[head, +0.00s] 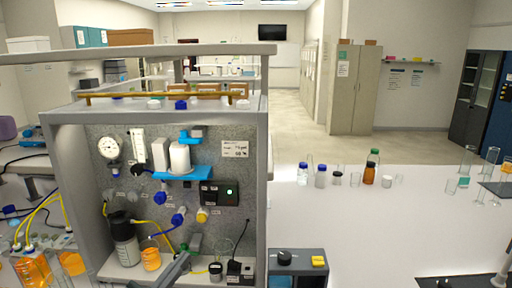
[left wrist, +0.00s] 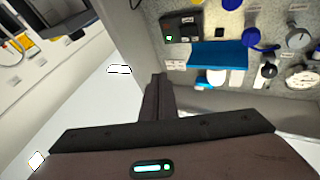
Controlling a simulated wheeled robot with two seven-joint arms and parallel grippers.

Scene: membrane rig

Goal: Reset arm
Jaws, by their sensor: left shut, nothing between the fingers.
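The membrane rig (head: 240,110) is a grey frame with a speckled panel, standing left of centre in the head view. Its panel carries a round gauge (head: 109,147), a blue bracket (head: 182,174) with a white cylinder, blue and yellow knobs and a dark switch box (head: 219,193) with a green light. My left gripper (head: 178,268) shows as a dark slanted shape low in front of the rig; the picture edge cuts it off. In the left wrist view its fingers (left wrist: 158,95) are together and empty, with the panel upside down beyond them. My right gripper is out of view.
Inside the rig's base stand a dark-capped bottle (head: 124,245) and a beaker with orange liquid (head: 151,258). A dark box with a knob (head: 297,265) stands right of the rig. Several bottles, including a brown one (head: 370,172), line the bench's back. The white bench (head: 350,225) between is clear.

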